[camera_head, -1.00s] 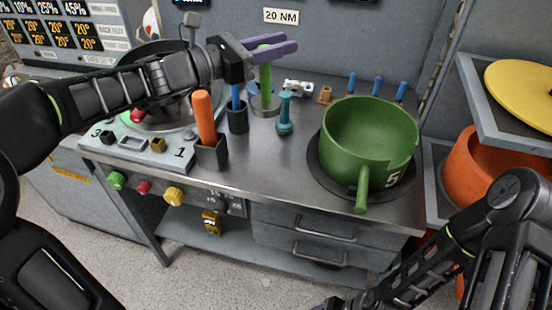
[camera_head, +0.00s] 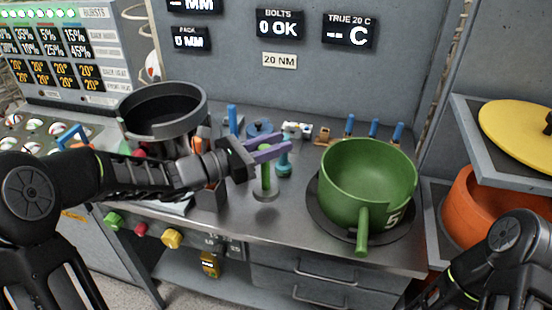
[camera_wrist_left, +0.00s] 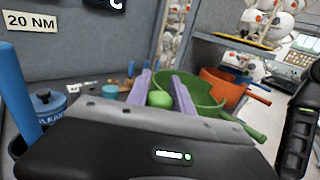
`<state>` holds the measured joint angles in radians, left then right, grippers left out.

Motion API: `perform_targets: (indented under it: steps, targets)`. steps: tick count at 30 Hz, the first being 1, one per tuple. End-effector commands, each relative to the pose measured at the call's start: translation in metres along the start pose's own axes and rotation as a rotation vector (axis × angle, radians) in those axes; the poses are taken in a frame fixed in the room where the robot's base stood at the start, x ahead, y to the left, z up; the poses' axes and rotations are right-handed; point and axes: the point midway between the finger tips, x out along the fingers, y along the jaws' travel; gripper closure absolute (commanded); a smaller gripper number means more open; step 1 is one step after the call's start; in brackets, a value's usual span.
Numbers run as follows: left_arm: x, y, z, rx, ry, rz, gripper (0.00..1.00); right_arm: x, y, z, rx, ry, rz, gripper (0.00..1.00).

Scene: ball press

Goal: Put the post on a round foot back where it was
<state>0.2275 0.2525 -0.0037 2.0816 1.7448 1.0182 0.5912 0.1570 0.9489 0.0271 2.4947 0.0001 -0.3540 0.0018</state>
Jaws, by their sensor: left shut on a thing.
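The green post (camera_head: 265,177) stands upright on a round grey metal foot (camera_head: 266,194). My left gripper (camera_head: 270,150) has its purple fingers shut around the post's upper part. The foot is over the front-middle of the steel bench; I cannot tell whether it touches the top. In the left wrist view the post's round green top (camera_wrist_left: 160,98) shows between the fingers (camera_wrist_left: 162,92), and the rest of it is hidden. My right arm shows at the lower right of the head view, but its gripper is out of view.
A small teal peg (camera_head: 284,165) stands just behind the post. The green pot (camera_head: 352,175) sits on a dark disc to the right. Bare bench lies right of the foot.

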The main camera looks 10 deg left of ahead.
Motion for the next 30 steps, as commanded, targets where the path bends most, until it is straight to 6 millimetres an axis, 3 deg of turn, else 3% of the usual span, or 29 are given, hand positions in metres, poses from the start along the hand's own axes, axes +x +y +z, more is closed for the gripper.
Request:
perform_targets:
  steps: [8, 18, 29, 30]
  targets:
    - [0.000, 0.000, 0.000, 0.000, -0.001, 0.000, 1.00, 0.000, 0.000, 0.000, 0.000, 0.000, 0.000, 0.30]
    - [0.000, 0.000, -0.042, -0.004, 0.001, 0.000, 1.00, -0.001, 0.000, 0.000, 0.000, -0.001, 0.000, 0.30]
    - [0.000, 0.000, -0.046, 0.001, -0.001, 0.000, 1.00, 0.001, 0.001, 0.000, 0.000, 0.000, 0.000, 0.30]
    - [0.000, 0.000, -0.046, 0.000, 0.000, 0.001, 0.70, 0.000, 0.000, 0.000, 0.000, 0.000, 0.000, 0.30]
